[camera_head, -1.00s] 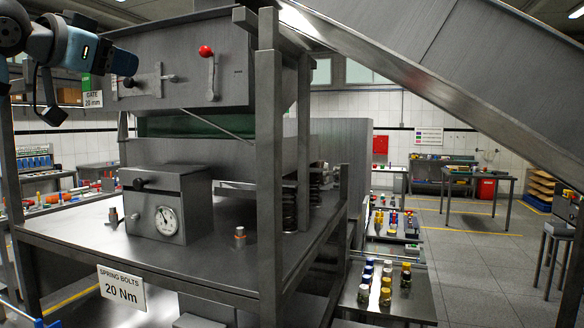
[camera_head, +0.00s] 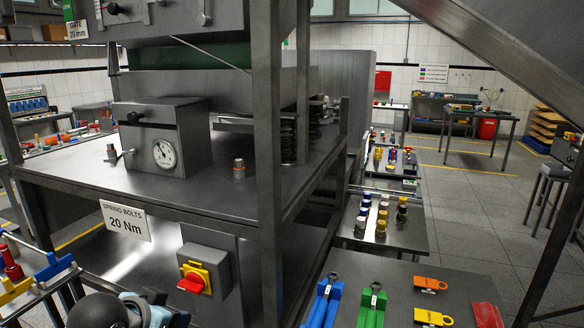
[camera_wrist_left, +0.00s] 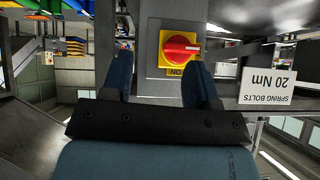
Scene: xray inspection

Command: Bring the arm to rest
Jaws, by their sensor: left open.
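My left arm (camera_head: 130,312) shows only as dark and blue parts at the bottom left edge of the head view. My left gripper (camera_wrist_left: 160,76) fills the middle of the left wrist view, which is upside down. Its two blue fingers stand apart with nothing between them. Beyond them is a red rotary switch on a yellow plate (camera_wrist_left: 180,49), which appears close to the right finger in the picture; I see no contact. The same red switch (camera_head: 192,284) is on a grey box below the machine's shelf in the head view. My right gripper is not in view.
The steel machine frame's post (camera_head: 267,160) stands close ahead. A gauge box (camera_head: 163,137) sits on its shelf, with a "20 Nm" sign (camera_head: 126,220) below. A table (camera_head: 400,275) with blue and green tools is at lower right. Open floor (camera_head: 475,215) lies beyond.

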